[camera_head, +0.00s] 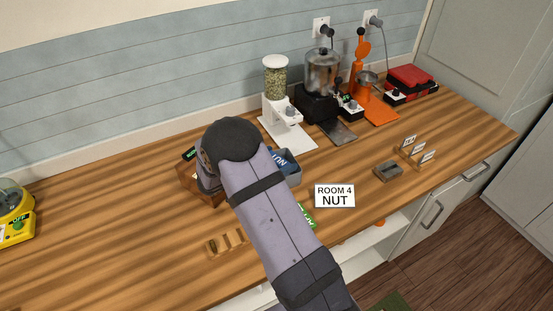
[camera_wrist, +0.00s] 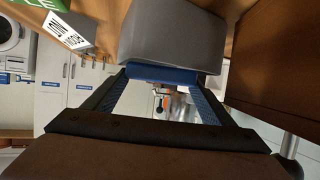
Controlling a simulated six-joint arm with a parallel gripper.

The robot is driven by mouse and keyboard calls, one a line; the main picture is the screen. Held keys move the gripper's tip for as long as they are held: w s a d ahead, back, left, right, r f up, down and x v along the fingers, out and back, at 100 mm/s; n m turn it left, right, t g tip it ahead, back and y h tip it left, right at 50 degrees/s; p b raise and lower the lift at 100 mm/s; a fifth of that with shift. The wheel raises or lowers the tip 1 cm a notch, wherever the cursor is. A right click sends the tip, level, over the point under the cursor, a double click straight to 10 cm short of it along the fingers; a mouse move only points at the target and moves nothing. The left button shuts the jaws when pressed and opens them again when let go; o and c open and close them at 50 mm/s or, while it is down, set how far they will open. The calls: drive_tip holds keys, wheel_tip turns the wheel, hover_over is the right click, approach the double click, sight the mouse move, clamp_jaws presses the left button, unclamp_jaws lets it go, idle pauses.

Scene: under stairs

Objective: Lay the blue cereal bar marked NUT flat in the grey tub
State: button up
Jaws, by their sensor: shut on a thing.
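The blue bar (camera_head: 283,160) shows beside my arm in the head view, with white lettering that appears to read NUT. It is at the grey tub (camera_head: 294,181), whose near part my arm hides. In the wrist view, my gripper (camera_wrist: 160,82) is shut on the blue bar (camera_wrist: 160,74), which spans between the fingertips. The grey tub (camera_wrist: 172,38) is right beyond the bar there. I cannot tell whether the bar touches the tub floor. My gripper's fingers are hidden behind my arm in the head view.
A brown wooden box (camera_head: 190,184) stands left of the tub. A green bar (camera_head: 308,216) and a ROOM 4 NUT sign (camera_head: 335,196) are to the right. A wooden rack (camera_head: 226,243) lies in front. A white dispenser (camera_head: 280,110) stands behind. The left counter is largely clear.

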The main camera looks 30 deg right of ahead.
drive_tip(key=shift+f, duration=0.45)
drive_tip(key=shift+s+f+b, duration=0.2)
drive_tip(key=shift+f+b, duration=0.05)
drive_tip(key=shift+b, duration=0.05)
drive_tip(key=o, duration=1.2)
drive_tip(key=shift+o, duration=0.2)
drive_tip(key=shift+s+f, duration=0.1)
drive_tip(key=shift+r+p, duration=0.3)
drive_tip(key=shift+r, duration=0.25)
drive_tip(key=b+v, duration=0.3)
drive_tip(key=v, duration=0.9)
drive_tip(key=shift+w+r, duration=0.25)
drive_tip(key=shift+w, duration=0.05)
